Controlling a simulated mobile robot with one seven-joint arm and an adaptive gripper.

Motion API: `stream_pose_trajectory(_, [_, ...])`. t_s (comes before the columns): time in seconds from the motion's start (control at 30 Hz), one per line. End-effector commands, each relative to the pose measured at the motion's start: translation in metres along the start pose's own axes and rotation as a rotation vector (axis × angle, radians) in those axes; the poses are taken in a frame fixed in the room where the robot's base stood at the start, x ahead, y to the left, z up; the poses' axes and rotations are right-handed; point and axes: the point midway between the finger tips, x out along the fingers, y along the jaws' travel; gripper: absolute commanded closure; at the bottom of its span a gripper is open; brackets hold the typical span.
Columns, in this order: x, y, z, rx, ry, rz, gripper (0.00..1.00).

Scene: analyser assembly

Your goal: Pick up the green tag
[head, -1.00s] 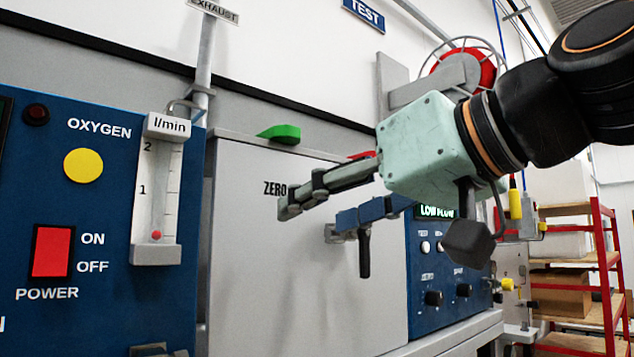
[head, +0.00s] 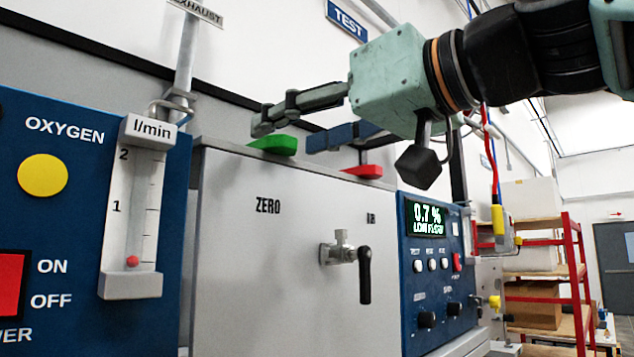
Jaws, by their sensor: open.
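The green tag (head: 274,145) lies on the top front edge of the grey cabinet (head: 285,220), above the word ZERO. My gripper (head: 287,135) reaches in from the right with its fingers apart and empty. One fingertip is just above and behind the green tag in the picture; the other, bluish finger is to the right, between the green tag and a red tag (head: 363,171). I cannot tell whether a finger touches the green tag.
A valve with a black handle (head: 365,275) sticks out of the cabinet front. A blue panel with a flowmeter (head: 135,210) stands at left, and a blue panel with a display (head: 425,220) at right. A grey exhaust pipe (head: 183,60) rises behind at left.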

Motion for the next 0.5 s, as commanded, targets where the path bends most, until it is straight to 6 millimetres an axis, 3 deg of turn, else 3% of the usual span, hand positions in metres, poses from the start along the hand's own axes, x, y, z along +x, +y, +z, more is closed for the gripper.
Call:
stream_pose_trajectory(0.3, [0.044, 0.004, 0.001, 0.003, -0.003, 0.000, 0.46])
stream_pose_trajectory(0.5, [0.050, 0.004, 0.002, 0.001, -0.001, 0.001, 0.46])
